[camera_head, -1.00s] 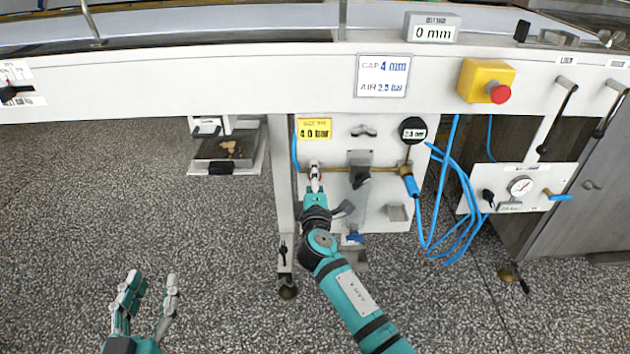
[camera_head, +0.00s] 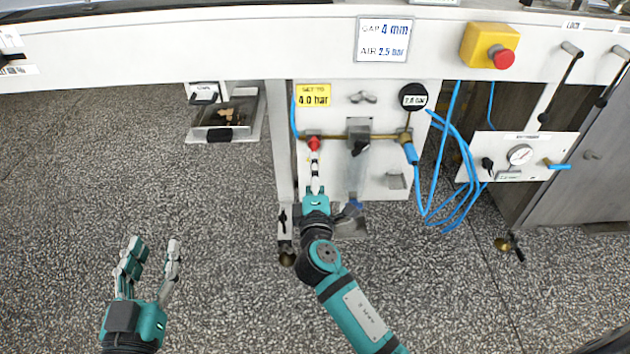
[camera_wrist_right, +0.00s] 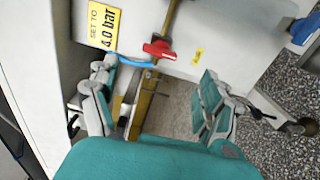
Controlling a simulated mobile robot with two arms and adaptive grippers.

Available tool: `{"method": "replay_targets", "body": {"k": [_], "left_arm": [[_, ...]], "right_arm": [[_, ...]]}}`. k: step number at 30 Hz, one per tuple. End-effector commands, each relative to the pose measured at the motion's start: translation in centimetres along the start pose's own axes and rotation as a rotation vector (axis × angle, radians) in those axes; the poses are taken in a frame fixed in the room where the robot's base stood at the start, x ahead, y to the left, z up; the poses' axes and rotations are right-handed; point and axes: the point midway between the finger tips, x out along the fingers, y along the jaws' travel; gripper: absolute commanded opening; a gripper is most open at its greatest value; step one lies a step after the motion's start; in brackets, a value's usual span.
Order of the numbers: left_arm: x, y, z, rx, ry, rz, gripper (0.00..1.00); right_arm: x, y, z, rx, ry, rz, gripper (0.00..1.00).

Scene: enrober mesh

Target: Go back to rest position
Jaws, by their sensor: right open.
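My right gripper (camera_head: 315,178) is in front of the white panel (camera_head: 385,182), just below a red valve handle (camera_head: 314,144) on a brass pipe. In the right wrist view its fingers (camera_wrist_right: 157,78) are spread with nothing between them, and the red handle (camera_wrist_right: 158,49) is beyond and apart from them. My left gripper (camera_head: 152,264) is at the lower left of the head view, over the speckled floor. Its fingers are apart and empty.
Blue hoses (camera_head: 455,185) hang right of the panel. A yellow box with a red button (camera_head: 489,46) is on the white beam. A tray (camera_head: 226,120) with brown pieces is at left. A machine leg (camera_head: 283,165) is close left of my right arm.

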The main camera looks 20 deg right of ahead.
Motion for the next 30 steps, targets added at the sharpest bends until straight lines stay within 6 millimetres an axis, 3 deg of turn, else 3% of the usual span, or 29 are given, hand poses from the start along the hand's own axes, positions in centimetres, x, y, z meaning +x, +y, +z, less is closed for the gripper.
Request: {"method": "replay_targets", "body": {"k": [6,22,26,30], "left_arm": [[0.0,0.0,0.0,0.0,0.001,0.0,0.4],[0.0,0.0,0.0,0.0,0.0,0.0,0.4],[0.0,0.0,0.0,0.0,0.0,0.0,0.4],[0.0,0.0,0.0,0.0,0.0,0.0,0.4]], "right_arm": [[-1.6,0.0,0.0,-0.001,-0.001,0.0,0.81],[-1.9,-0.1,0.1,0.034,0.011,-0.01,0.81],[-3.9,-0.8,0.5,0.251,0.078,-0.07,0.81],[-7.5,-0.4,0.7,0.635,0.19,-0.16,0.81]]}}
